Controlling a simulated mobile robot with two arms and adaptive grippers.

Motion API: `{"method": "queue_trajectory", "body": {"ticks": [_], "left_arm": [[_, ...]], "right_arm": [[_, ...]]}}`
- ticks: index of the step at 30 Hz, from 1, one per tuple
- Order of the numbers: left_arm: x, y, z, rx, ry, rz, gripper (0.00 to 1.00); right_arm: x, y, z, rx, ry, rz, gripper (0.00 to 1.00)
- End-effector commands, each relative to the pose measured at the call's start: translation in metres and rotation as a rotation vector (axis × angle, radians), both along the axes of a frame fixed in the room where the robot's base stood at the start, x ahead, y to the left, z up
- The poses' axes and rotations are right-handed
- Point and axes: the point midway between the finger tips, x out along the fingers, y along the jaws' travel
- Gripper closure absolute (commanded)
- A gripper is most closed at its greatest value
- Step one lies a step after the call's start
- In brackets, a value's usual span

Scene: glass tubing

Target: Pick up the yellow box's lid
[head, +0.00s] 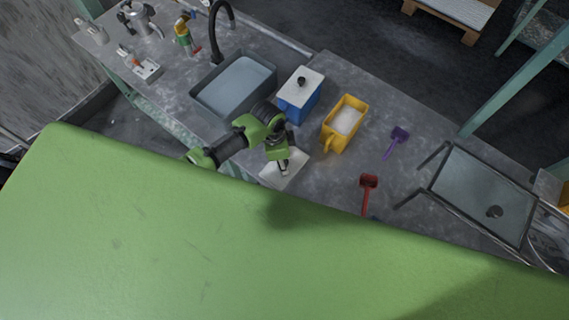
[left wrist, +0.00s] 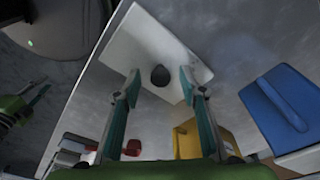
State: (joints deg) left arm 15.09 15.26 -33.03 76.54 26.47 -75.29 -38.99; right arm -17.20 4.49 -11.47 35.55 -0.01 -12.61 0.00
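The yellow box (head: 337,138) stands open on the grey counter with white material inside. A white lid (head: 272,178) lies on the counter left of it and below it in the head view. In the left wrist view the lid (left wrist: 142,32) shows with a dark round knob (left wrist: 160,75). My left gripper (head: 285,166) is over the lid. In the left wrist view its two teal fingers (left wrist: 160,85) are apart, one on each side of the knob, with a gap to it. Part of the yellow box (left wrist: 187,140) shows behind the right finger. My right gripper is not seen.
A blue box (head: 296,106) with a white knobbed lid stands beside the yellow box. A sink (head: 235,88) is to its left. A red scoop (head: 368,182), a purple scoop (head: 399,135) and a dark-framed panel (head: 480,190) lie right. My green body hides the near edge.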

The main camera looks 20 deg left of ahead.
Motion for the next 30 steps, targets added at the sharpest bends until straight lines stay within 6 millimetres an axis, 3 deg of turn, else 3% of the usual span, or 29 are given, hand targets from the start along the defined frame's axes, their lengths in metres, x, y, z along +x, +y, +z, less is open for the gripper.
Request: {"method": "queue_trajectory", "body": {"ticks": [6, 11, 23, 30], "left_arm": [[0.000, 0.000, -0.001, 0.000, -0.001, 0.000, 0.62], [0.000, 0.000, -0.001, 0.000, -0.001, 0.000, 1.00], [0.001, 0.000, 0.002, 0.001, -0.002, 0.000, 1.00], [0.002, 0.001, 0.025, 0.000, -0.005, 0.000, 1.00]], "right_arm": [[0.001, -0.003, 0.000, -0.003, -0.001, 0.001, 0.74], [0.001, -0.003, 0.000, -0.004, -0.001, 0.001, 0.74], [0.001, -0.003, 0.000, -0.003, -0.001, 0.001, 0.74], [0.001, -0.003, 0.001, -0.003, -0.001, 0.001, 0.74]]}}
